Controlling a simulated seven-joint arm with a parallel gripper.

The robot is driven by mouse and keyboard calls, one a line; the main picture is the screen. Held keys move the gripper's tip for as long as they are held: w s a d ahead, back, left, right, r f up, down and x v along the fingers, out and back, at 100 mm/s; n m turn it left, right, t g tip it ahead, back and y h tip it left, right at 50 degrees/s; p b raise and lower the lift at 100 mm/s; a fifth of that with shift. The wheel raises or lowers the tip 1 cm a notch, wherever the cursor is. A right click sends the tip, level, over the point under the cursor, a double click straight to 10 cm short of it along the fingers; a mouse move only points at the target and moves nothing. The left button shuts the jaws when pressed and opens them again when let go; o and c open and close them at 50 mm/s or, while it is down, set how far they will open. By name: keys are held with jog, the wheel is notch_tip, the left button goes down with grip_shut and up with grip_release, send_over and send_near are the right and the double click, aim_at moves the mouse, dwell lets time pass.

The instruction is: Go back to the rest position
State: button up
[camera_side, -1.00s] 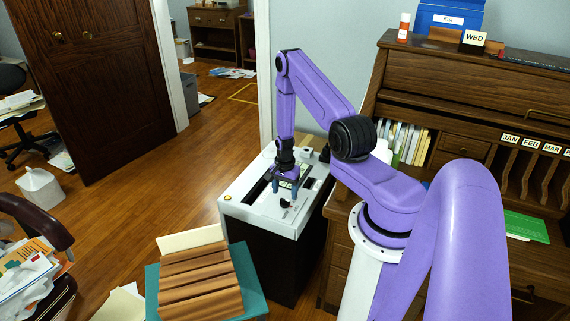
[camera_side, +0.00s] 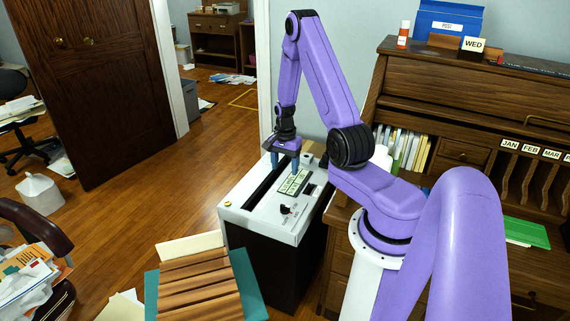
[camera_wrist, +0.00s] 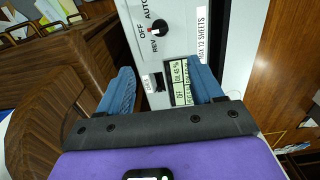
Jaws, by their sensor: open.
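My gripper (camera_side: 283,164) is open, its two blue fingers spread above the top of the shredder (camera_side: 262,200) in the side view. In the wrist view, my gripper (camera_wrist: 163,92) has its fingers apart with nothing held between them. The shredder's white panel (camera_wrist: 190,30) shows a red and black knob (camera_wrist: 159,30) with AUTO, OFF and REV marks. A small greenish display (camera_wrist: 180,86) lies beyond the fingers, partly hidden by the right one. In the side view, the display (camera_side: 294,182) and knob (camera_side: 286,209) sit beside a dark slot.
A wooden roll-top desk (camera_side: 450,95) stands right of the shredder. A stack of brown folders (camera_side: 200,285) is in front at the left. An open dark door (camera_side: 95,90) is at the back left. Wooden floor (camera_side: 165,180) lies clear left of the shredder.

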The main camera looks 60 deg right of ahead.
jog(key=shift+r, duration=0.2)
jog(key=w+a+r+n, duration=0.1)
jog(key=a+r+n, duration=0.55)
jog(key=a, duration=0.45)
jog(key=w+a+r+n, duration=0.1)
jog(key=a+r+n, duration=0.6)
jog(key=a, duration=0.5)
jog(key=s+a+r+n, duration=0.3)
jog(key=s+n, duration=0.5)
jog(key=s, duration=0.3)
jog(key=s+a+r+n, duration=0.4)
jog(key=s+a+n, duration=0.2)
jog(key=s+n, duration=0.3)
jog(key=shift+s+a+r, duration=0.2)
jog(key=shift+s+a, duration=0.05)
jog(key=shift+s, duration=0.75)
